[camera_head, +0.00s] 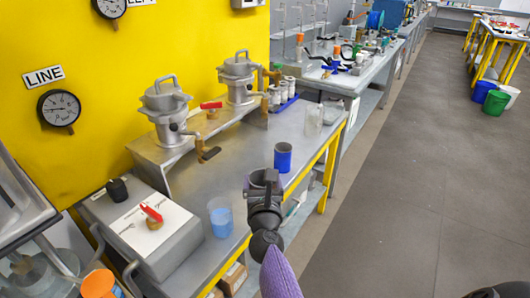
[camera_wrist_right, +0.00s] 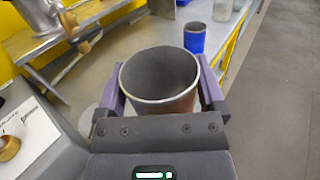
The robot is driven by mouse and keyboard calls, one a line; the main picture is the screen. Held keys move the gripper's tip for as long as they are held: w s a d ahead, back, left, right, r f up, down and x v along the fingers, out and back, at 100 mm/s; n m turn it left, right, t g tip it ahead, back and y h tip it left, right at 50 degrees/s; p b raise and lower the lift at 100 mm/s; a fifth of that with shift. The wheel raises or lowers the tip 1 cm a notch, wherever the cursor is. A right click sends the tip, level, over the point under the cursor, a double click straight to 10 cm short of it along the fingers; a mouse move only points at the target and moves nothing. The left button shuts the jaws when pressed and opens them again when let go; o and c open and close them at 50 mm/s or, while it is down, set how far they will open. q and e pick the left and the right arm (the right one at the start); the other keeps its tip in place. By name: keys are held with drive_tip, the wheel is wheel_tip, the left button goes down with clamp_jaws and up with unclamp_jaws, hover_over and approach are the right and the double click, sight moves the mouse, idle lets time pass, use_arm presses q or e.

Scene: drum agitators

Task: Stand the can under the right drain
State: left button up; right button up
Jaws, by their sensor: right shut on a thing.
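My right gripper (camera_head: 264,183) is shut on a grey-brown metal can (camera_wrist_right: 160,80) with an open, empty top. The can sits upright between the purple fingers in the right wrist view; in the head view it is small and partly hidden by the gripper. The gripper is in front of the bench's front edge. Two grey metal drums stand on a raised shelf: the left drum (camera_head: 165,103) and the right drum (camera_head: 238,78). My left gripper is out of view.
A blue can (camera_head: 283,157) stands near the bench's front edge, behind the gripper. A beaker of blue liquid (camera_head: 220,219) is to the left. Clear glass jars (camera_head: 313,120) stand at the bench's right end. The bench top (camera_head: 235,160) between shelf and blue can is bare.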

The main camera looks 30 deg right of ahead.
drive_tip(key=s+a+r+n+t+y, duration=0.1)
drive_tip(key=s+a+r+n+y, duration=0.1)
drive_tip(key=s+a, duration=0.4)
drive_tip(key=s+a+r+n+t+y, duration=0.1)
drive_tip(key=s+a+r+n+y, duration=0.2)
drive_tip(key=s+a+y, duration=0.3)
drive_tip(key=shift+s+a+r+n+y, duration=0.35)
drive_tip(key=shift+a+n+y, duration=0.35)
drive_tip(key=shift+a, duration=0.25)
